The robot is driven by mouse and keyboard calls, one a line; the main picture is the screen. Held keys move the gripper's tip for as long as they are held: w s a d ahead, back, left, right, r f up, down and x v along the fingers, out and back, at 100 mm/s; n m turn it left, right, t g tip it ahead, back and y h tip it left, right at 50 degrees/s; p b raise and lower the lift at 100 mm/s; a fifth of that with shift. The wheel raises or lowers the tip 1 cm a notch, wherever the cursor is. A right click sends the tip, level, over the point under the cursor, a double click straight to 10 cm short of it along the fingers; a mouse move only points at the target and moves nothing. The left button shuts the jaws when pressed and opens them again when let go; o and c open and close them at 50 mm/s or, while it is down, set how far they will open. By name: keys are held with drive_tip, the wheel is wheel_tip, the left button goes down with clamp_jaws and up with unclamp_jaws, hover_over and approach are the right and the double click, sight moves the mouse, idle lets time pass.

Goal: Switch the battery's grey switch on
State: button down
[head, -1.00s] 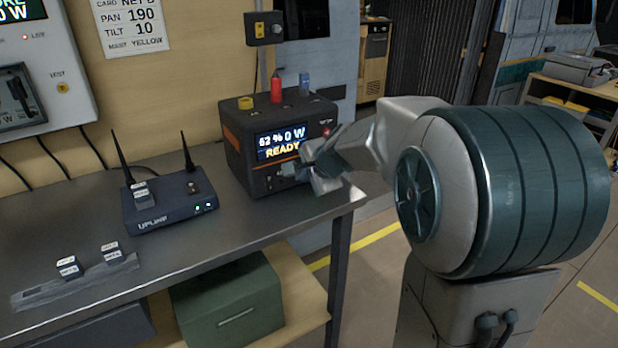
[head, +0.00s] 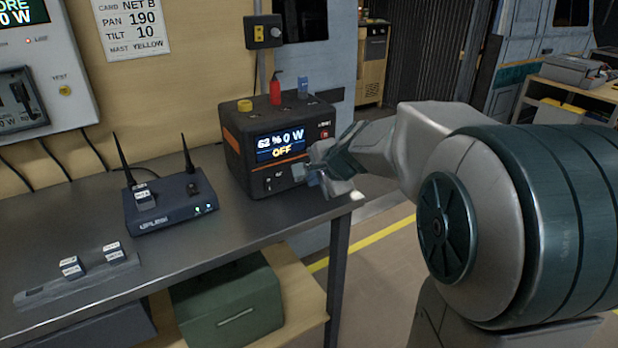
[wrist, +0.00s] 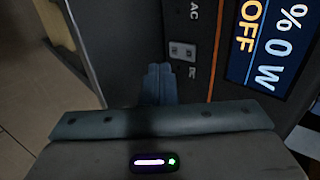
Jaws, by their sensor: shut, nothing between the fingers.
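The battery (head: 240,165) is a dark box with an orange stripe at the bench's right end. Its screen (head: 281,146) reads "OFF" and "0 W", and also shows in the wrist view (wrist: 268,45). My gripper (head: 312,178) is at the lower right of its front face. In the wrist view, my gripper's fingers (wrist: 158,84) are together and empty, close to the face. A small pale grey fitting with dark marks (wrist: 183,50) sits beside the AC lettering, just past the fingertips. I cannot tell whether it is the grey switch, or whether the fingers touch anything.
A dark blue uplink box (head: 171,204) with two antennas stands left of the battery. A grey strip (head: 40,293) with small labelled blocks lies at the bench's front left. A red plug (head: 275,92) and other coloured fittings top the battery. A green case (head: 228,308) sits below.

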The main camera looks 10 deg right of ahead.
drive_tip(key=p+v, duration=0.2)
drive_tip(key=v, duration=0.8)
drive_tip(key=shift+w+r, duration=0.1)
drive_tip(key=shift+w, duration=0.05)
drive_tip(key=p, duration=0.3)
drive_tip(key=shift+a+r, duration=0.1)
drive_tip(key=shift+r, duration=0.05)
drive_tip(key=shift+p, duration=0.75)
